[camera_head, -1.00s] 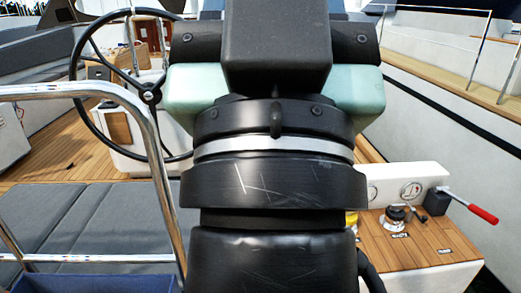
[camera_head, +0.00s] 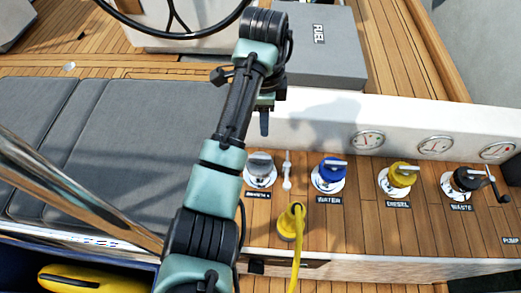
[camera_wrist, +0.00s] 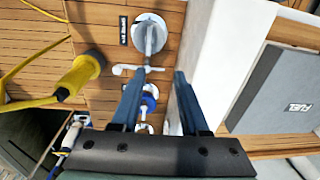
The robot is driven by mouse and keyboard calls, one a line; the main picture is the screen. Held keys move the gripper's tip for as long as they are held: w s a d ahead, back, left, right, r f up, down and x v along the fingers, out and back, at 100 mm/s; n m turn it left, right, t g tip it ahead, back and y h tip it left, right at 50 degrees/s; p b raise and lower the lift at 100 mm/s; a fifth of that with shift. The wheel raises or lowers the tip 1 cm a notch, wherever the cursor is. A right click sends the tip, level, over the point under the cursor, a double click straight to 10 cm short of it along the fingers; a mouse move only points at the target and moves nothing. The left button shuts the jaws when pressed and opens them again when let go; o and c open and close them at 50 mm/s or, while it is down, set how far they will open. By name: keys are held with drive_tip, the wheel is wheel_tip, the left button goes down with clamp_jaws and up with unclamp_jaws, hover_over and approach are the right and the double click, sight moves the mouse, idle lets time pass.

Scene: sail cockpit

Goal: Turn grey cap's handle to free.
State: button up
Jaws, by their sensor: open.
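The grey cap (camera_head: 260,168) sits on a round white base on the wooden panel, at the left end of a row of caps. In the wrist view the grey cap (camera_wrist: 150,36) is at the top centre, with its bar-like grey handle standing out across it. My gripper (camera_head: 264,122) is above and behind the grey cap in the head view, near the white wall. In the wrist view my gripper (camera_wrist: 161,72) has its two fingers apart with nothing held between them. The fingertips are clear of the cap.
A yellow plug (camera_head: 289,224) with a cable is in front. A grey FUEL box (camera_head: 318,55) stands behind.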

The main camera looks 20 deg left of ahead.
sight(260, 157)
drive_tip(key=shift+g, duration=0.4)
drive_tip(key=f, duration=0.4)
drive_tip(key=s+f, duration=0.1)
drive_tip(key=f, duration=0.7)
drive_tip(key=shift+s+a+f, duration=0.1)
drive_tip(key=shift+s+a, duration=0.25)
drive_tip(key=shift+f, duration=0.75)
drive_tip(key=shift+c, duration=0.2)
clamp_jaws()
